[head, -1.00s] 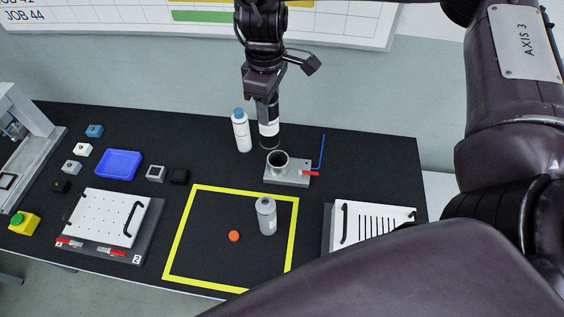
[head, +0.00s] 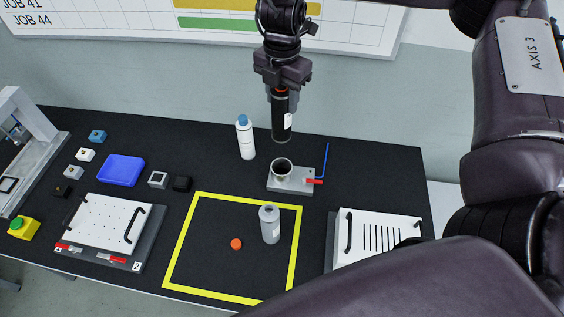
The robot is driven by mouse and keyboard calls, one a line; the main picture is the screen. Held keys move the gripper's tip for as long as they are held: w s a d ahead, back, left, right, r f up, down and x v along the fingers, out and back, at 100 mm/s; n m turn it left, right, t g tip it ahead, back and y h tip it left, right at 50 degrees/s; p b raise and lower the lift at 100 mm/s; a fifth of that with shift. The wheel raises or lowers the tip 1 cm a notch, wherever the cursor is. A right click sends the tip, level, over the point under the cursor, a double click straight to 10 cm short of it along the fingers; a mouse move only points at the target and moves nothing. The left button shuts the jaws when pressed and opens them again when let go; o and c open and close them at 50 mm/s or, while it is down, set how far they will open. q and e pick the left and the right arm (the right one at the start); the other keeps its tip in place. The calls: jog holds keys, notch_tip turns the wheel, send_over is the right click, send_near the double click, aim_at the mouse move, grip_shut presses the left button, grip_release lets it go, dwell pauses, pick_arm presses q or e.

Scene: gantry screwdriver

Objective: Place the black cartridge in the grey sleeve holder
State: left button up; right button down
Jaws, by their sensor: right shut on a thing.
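My right gripper (head: 281,88) is at the top middle of the head view, pointing down. It is shut on the upper end of the black cartridge (head: 278,120), which hangs about upright with a white label on its right side. The grey sleeve holder (head: 291,185) stands on the black table, with a round open sleeve on its plate. The cartridge's lower end shows just above the sleeve's mouth in the picture, apart from it. Whether it is straight over the sleeve or behind it, I cannot tell. My left gripper is not in view.
A white bottle with a blue cap (head: 245,138) stands close left of the cartridge. A blue rod (head: 324,167) and a red handle (head: 314,181) are at the holder's right.

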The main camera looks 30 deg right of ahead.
aim_at(282, 117)
notch_tip(282, 117, down, 15)
jog(key=b, duration=0.3)
jog(key=shift+w+f, duration=0.1)
jog(key=shift+f, duration=1.55)
jog(key=c, duration=0.8)
grip_release()
jog(key=shift+o, duration=0.2)
notch_tip(282, 117, up, 12)
jog(key=shift+r+p, duration=0.1)
jog(key=shift+p, duration=1)
